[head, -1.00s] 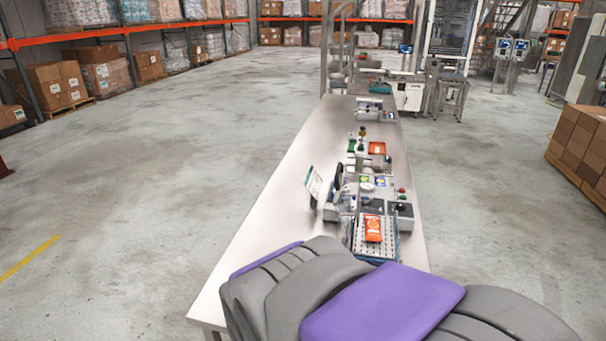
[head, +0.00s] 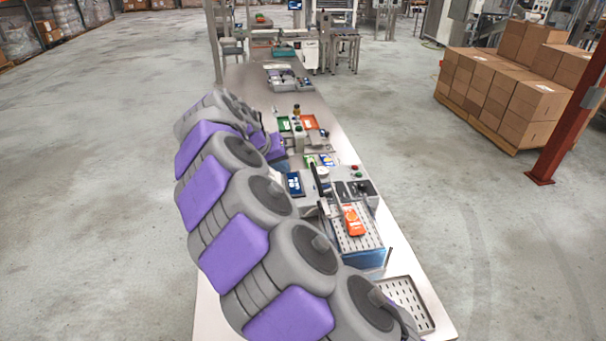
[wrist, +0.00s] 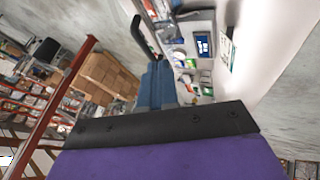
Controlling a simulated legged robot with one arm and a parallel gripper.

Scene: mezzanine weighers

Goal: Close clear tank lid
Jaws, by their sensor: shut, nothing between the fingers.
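A tank with bluish see-through walls (head: 368,259) stands on the bench in the head view. A perforated metal tray (head: 364,239) is at its top, with an orange packet (head: 354,219) on it. I cannot make out a clear lid or tell its position. My gripper's two blue-grey fingers (wrist: 156,66) are together and empty in the wrist view. Their tips are beside a black curved handle (wrist: 145,36) in that picture; contact is not clear. In the head view my arm reaches along the bench's left side, with its end left of the equipment, and hides part of the bench.
A device with a blue screen (head: 294,184) stands behind the tank. Another perforated tray (head: 407,304) lies at the near right. Green and orange trays (head: 309,122) are farther back. Stacked cartons (head: 508,88) and a red post (head: 565,110) stand right, across open floor.

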